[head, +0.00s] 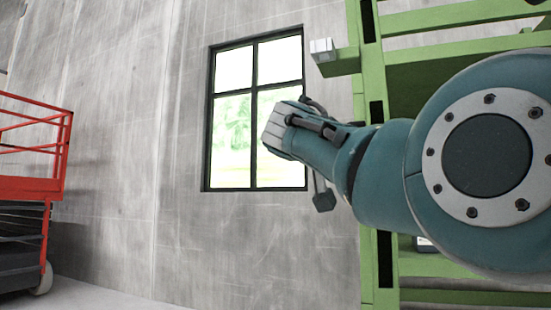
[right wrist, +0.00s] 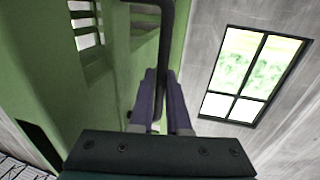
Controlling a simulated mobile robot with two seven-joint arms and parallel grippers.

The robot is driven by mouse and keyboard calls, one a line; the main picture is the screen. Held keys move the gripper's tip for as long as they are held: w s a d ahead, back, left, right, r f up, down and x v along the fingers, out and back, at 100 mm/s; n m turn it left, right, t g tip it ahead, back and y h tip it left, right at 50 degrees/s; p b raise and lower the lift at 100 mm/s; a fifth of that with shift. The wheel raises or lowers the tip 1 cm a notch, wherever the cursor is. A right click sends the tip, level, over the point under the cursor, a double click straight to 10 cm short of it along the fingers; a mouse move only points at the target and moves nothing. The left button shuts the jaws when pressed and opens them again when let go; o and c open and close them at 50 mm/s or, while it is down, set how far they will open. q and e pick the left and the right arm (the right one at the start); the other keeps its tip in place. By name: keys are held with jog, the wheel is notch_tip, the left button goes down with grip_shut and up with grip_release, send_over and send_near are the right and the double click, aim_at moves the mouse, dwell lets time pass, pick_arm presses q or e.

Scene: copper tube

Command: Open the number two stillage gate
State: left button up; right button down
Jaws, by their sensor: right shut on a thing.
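The green stillage (head: 376,270) stands at the right of the head view, largely behind my right arm. Its green side (right wrist: 40,70) fills the left of the right wrist view. A dark bent bar (right wrist: 167,40), like a gate handle, runs down between the fingers of my right gripper (right wrist: 161,85), which is shut on it. The bar bends left at its top. In the head view my right wrist hides the fingers and most of the bar. No number is readable on the stillage, and I cannot tell how far the gate stands open. My left gripper is not in view.
A concrete wall (head: 110,190) with a dark-framed window (head: 232,110) stands behind; the window also shows in the right wrist view (right wrist: 250,75). A red and dark lift platform (head: 35,187) stands at the far left. The floor (head: 90,297) between is clear.

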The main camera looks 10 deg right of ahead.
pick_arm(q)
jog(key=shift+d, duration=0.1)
pick_arm(e)
jog(key=shift+d+f, duration=0.25)
jog(key=shift+f, duration=0.1)
jog(key=c, duration=1.3)
grip_release()
jog(key=shift+o, duration=0.7)
jog(key=shift+w+r, duration=0.1)
jog(key=shift+r, duration=0.1)
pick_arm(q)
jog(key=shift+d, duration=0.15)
pick_arm(e)
jog(key=shift+a, duration=0.1)
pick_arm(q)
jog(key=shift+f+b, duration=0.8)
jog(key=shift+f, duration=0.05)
pick_arm(e)
jog(key=v, duration=0.9)
jog(key=shift+s+a, duration=0.25)
jog(key=shift+s, duration=0.05)
jog(key=shift+r, duration=0.15)
